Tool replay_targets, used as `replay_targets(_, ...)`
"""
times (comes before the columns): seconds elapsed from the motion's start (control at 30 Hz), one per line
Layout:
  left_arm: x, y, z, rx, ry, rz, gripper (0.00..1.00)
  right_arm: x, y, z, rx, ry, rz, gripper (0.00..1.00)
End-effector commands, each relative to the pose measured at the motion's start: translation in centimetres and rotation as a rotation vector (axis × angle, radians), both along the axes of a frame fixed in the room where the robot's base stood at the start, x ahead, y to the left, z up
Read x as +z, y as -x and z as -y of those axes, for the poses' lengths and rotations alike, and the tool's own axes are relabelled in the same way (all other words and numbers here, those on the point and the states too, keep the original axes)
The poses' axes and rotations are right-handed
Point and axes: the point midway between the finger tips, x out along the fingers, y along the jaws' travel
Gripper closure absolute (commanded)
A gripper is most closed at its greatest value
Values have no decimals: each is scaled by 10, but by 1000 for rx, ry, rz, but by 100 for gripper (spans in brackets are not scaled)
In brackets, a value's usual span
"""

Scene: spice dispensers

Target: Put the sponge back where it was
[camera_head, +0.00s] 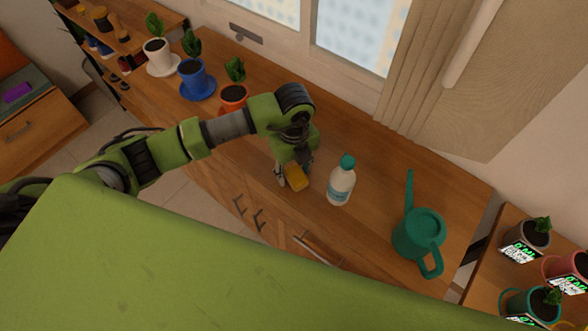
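The yellow sponge (297,179) is at the front part of the wooden cabinet top, left of a white bottle. My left gripper (293,175) points down right at the sponge, with one finger visible on the sponge's left side and the other partly hidden at its right. The view is too small to tell whether the fingers press on the sponge or whether it rests on the wood. My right gripper is not in view.
A white bottle with a teal cap (341,182) stands close right of the sponge. A green watering can (419,235) is further right. White, blue and orange potted plants (233,95) line the back left. The wooden cabinet top (375,220) is bare between bottle and can.

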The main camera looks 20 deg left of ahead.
Motion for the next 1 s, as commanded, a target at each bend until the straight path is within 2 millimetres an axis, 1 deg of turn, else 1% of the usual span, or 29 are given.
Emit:
replay_targets(0.3,1,0,0,1,0,0,53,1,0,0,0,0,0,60)
replay_targets(0.4,6,0,0,0,0,0,53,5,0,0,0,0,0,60)
replay_targets(0.47,10,-1,0,0,1,3,53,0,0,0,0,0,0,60)
replay_targets(0.57,27,-1,0,-2,1,6,53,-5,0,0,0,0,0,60)
replay_targets(0.8,80,-1,0,-1,0,6,53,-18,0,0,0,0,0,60)
replay_targets(0.9,98,-1,0,0,0,5,53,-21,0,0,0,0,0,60)
replay_targets(1.0,112,-1,0,0,0,3,53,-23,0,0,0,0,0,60)
